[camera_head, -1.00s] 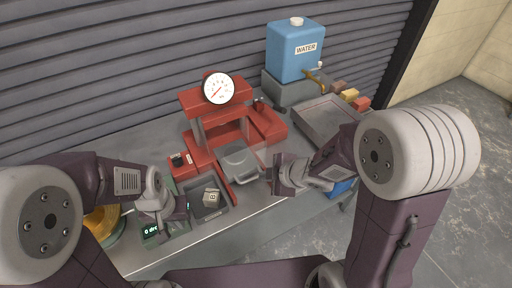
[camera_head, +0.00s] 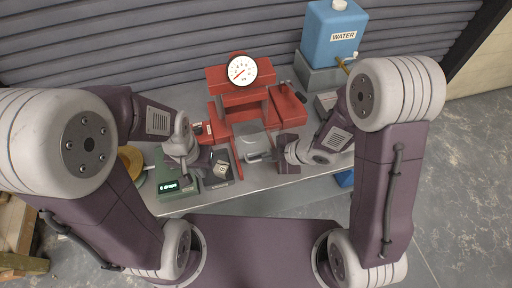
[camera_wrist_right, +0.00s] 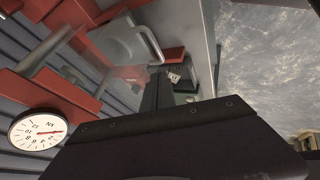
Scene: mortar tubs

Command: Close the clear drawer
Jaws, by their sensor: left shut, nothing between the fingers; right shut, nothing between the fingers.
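The red press (camera_head: 243,100) stands on the bench with a grey block (camera_head: 252,138) at its front, which has a handle facing me. In the right wrist view the block and handle (camera_wrist_right: 150,42) are at the top, and a faint see-through panel (camera_wrist_right: 128,75) shows beside them. I take this panel for the clear drawer; how far open it is, I cannot tell. My right gripper (camera_head: 279,153) is shut and empty, just right of the handle; its fingers also show in the right wrist view (camera_wrist_right: 158,92). My left gripper (camera_head: 207,162) is shut and empty by the dark tray.
The dark tray (camera_head: 217,184) holds a small marked block (camera_head: 220,168). A green device (camera_head: 170,187) reading "6 drops" stands left of it, near a yellow bowl (camera_head: 131,160). A blue water tank (camera_head: 333,32) stands at back right. The bench's front edge is close to both grippers.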

